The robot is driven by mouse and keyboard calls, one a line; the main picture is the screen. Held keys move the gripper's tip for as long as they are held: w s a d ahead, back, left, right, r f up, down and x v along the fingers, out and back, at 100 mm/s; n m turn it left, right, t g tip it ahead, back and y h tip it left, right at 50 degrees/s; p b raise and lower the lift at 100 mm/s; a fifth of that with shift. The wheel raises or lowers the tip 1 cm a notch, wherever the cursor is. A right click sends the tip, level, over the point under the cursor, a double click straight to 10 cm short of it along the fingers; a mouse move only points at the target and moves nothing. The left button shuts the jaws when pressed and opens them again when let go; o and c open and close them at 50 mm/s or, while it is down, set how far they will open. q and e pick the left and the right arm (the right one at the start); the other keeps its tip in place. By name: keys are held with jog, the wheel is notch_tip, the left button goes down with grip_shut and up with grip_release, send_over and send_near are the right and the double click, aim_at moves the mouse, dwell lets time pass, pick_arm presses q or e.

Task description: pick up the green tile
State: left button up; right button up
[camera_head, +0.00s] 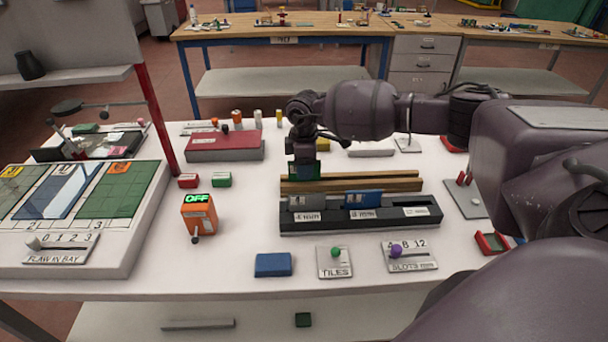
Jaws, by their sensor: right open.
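A dark green tile (304,170) shows at the fingertips of my right gripper (303,162), at the left end of the wooden rail (395,182). My right gripper points down and is open around or just in front of it; I cannot tell which, as the dark wrist hides its upper part. The black rack (300,226) in front holds a grey tile (306,201) and a blue tile (363,198), both upright. My left gripper is out of view.
A blue block (273,265), a TILES panel (335,262) and a SLOTS panel (409,256) line the front edge. An orange OFF box (199,215) stands left of the rack. A red post (157,110) rises at left. My right arm covers the right side.

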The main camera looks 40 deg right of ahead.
jog(key=shift+f, duration=0.55)
jog(key=shift+c, duration=0.3)
jog(key=c, duration=0.7)
grip_shut()
jog(key=shift+r, duration=0.1)
